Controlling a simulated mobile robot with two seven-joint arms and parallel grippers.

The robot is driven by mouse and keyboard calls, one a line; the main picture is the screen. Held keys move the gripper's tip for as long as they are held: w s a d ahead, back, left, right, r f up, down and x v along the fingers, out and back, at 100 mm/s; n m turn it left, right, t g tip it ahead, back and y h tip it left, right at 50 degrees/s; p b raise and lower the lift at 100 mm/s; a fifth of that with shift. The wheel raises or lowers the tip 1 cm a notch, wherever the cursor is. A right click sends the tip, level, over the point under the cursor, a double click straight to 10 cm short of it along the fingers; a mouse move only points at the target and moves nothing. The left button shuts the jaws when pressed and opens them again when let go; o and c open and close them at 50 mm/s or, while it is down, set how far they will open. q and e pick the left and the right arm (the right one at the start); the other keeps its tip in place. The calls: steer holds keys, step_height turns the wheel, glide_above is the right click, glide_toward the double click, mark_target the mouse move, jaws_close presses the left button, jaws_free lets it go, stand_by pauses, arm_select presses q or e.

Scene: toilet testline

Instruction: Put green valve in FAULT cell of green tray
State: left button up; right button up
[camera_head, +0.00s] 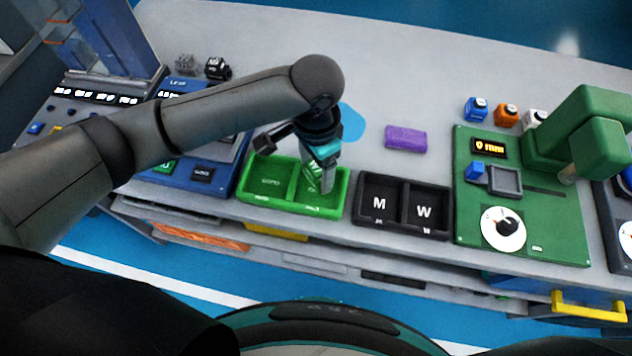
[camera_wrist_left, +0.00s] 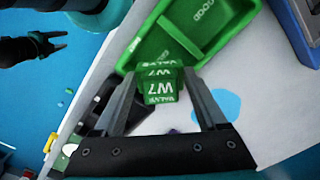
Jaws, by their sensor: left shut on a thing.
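The green valve (camera_wrist_left: 160,84), marked "W7 VALVE", is between the fingers of my left gripper (camera_wrist_left: 162,80), which is shut on it. In the head view my left gripper (camera_head: 321,184) points down over the right cell of the green tray (camera_head: 270,184), and the valve (camera_head: 312,168) is partly hidden by the fingers. The tray has two cells; the left one reads "GOOD", and the right one's label is too blurred or covered to read. I cannot tell whether the valve touches the tray. My right gripper (camera_wrist_left: 58,41) shows in the left wrist view, its jaws apart and empty.
A black two-cell tray (camera_head: 403,205) marked M and W stands right of the green tray. A purple block (camera_head: 405,138) lies behind it. A green test station (camera_head: 520,195) is at the right, and a blue panel (camera_head: 200,172) is close at the left.

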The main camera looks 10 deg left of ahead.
mark_target(316, 167)
arm_select(q)
step_height(316, 167, down, 5)
steer(key=shift+r+b, duration=0.15)
steer(key=shift+b, duration=0.45)
steer(key=shift+f, duration=0.3)
steer(key=shift+f, duration=0.15)
steer(key=o, duration=1.2)
steer(key=shift+o, duration=0.2)
step_height(316, 167, up, 12)
steer(key=p, duration=0.3)
steer(key=shift+r, duration=0.2)
